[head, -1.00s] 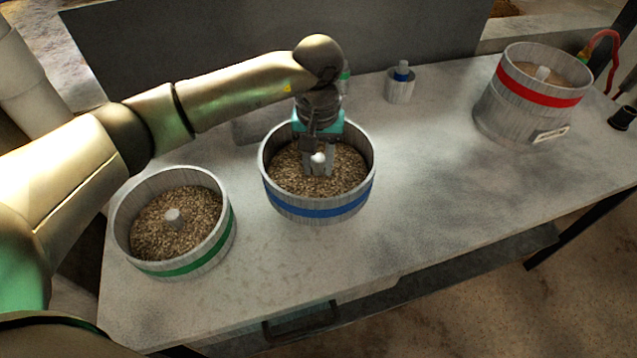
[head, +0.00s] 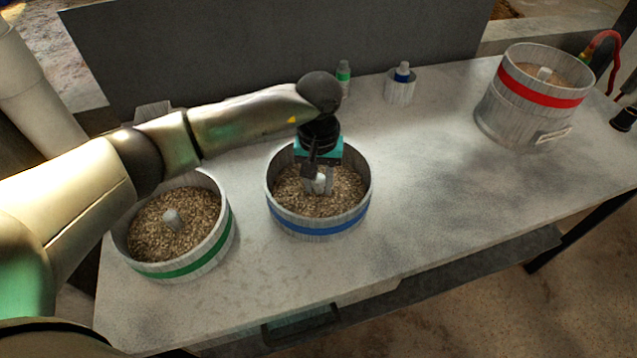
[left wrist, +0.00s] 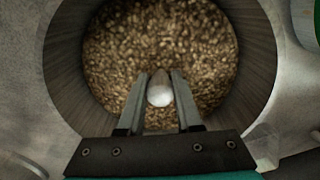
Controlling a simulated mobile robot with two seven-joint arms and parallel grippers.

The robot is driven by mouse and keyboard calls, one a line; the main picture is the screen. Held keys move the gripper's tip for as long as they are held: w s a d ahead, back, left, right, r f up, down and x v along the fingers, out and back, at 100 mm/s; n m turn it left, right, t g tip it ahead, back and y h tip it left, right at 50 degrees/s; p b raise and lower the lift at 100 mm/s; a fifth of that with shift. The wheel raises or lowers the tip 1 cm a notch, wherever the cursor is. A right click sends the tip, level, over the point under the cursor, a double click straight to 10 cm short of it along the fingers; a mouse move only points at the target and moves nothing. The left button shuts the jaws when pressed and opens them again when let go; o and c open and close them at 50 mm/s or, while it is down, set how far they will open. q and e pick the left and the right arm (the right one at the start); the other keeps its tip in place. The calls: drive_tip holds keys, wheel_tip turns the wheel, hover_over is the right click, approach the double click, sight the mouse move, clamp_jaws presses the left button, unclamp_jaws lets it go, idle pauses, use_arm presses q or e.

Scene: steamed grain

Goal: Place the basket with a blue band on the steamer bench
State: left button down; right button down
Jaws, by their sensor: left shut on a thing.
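The basket with a blue band (head: 318,229) is a round grey tub of grain. It is at the middle of the grey bench (head: 420,220), upright. I cannot tell for sure whether its base touches the bench top. My left gripper (head: 318,188) points down into it, shut on the pale knob at its centre. The left wrist view shows the knob (left wrist: 160,92) between the two fingers, with grain around it and the basket's wall (left wrist: 254,60) about it. My right gripper is not in view.
A basket with a green band (head: 190,266) stands close on the left, partly behind my arm. A basket with a red band (head: 535,92) stands at the far right. A small cup holding a blue-banded bottle (head: 402,72) and a green-banded bottle (head: 343,76) stand behind. The bench's right-middle is clear.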

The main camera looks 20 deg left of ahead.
sight(318, 178)
use_arm(q)
drive_tip(key=c, duration=0.6)
unclamp_jaws()
drive_tip(key=shift+r, duration=0.15)
drive_tip(key=shift+r, duration=0.35)
wheel_tip(318, 178, up, 11)
drive_tip(key=shift+f+p, duration=0.15)
drive_tip(key=shift+p, duration=0.75)
drive_tip(key=shift+r, duration=0.3)
